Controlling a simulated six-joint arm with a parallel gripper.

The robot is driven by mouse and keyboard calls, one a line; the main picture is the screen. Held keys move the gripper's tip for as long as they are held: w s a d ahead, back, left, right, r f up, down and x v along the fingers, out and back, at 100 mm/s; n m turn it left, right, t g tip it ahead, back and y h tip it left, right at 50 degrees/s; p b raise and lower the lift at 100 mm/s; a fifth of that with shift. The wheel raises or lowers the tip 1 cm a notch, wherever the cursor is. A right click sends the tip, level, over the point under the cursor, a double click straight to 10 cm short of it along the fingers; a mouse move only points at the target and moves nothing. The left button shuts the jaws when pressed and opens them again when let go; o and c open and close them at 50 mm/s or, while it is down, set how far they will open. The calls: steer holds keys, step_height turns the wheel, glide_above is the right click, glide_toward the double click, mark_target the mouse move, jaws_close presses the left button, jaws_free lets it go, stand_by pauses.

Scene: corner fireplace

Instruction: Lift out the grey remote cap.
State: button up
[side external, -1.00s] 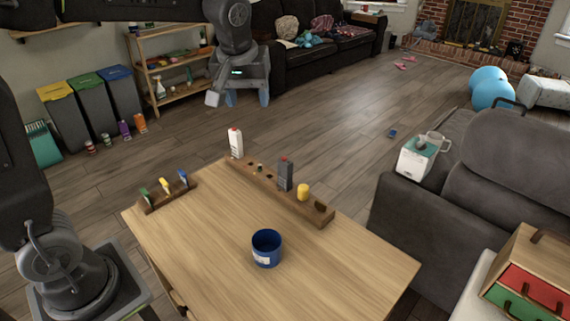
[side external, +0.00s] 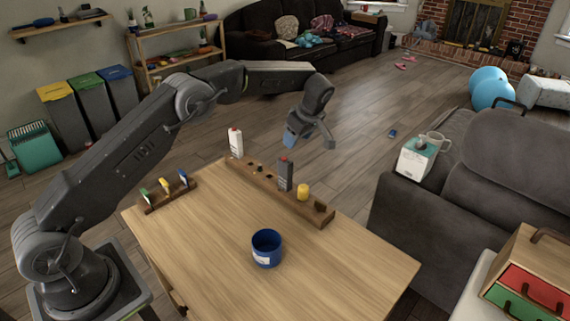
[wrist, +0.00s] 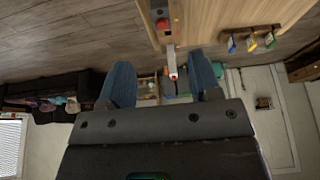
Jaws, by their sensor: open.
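The dark grey remote-like piece (side external: 285,175), with a small red mark near its top, stands upright in the wooden rack (side external: 245,168) at the table's far edge. What looks like the same piece shows at the top of the wrist view (wrist: 161,14). I cannot tell a separate cap. My gripper (side external: 309,140) is open and empty, above and behind the rack, apart from the grey piece. Its blue fingers (wrist: 162,82) show in the wrist view.
A white piece (side external: 235,142) and yellow cylinder (side external: 303,192) flank the grey piece in the rack. A blue cup (side external: 267,249) stands on the table (side external: 340,265). A small holder (side external: 152,206) with coloured clips sits at left. The table's front is clear.

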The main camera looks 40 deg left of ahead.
mark_target(286, 158)
steer(key=x, duration=1.2)
steer(key=shift+s, duration=0.15)
steer(key=c, duration=0.9)
